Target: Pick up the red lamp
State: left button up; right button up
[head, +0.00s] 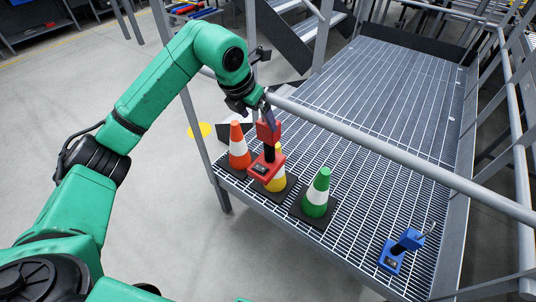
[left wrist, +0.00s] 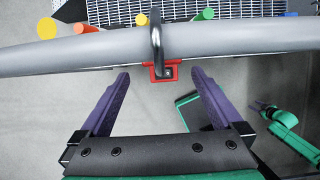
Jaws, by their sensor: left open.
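My left gripper (head: 265,108) is right above the lamp's head, with the jaws pointing down. In the left wrist view the purple fingers (left wrist: 158,80) are spread apart. The lamp's red top (left wrist: 172,72) and its grey metal hook (left wrist: 156,35) show between and just beyond the fingertips. I cannot tell whether a finger touches it.
A grey handrail (head: 400,163) runs close beside the gripper. An orange cone (head: 238,150), a yellow cone (head: 278,178) and a green cone (head: 317,196) stand around the lamp. The grating's far part is clear.

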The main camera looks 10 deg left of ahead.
aim_at(263, 126)
pick_arm(q)
jog(key=p+x, duration=0.2)
jog(key=x, duration=0.2)
jog(key=shift+w+d+f, duration=0.2)
jog(key=shift+w+f, duration=0.05)
jog(key=shift+f, duration=0.2)
jog(key=shift+s, duration=0.1)
jog(key=shift+c, duration=0.6)
jog(key=c, duration=0.5)
grip_shut()
pick_arm(e)
jog(key=w+r, duration=0.2)
jog(key=shift+w+r, duration=0.3)
jog(key=shift+w, duration=0.1)
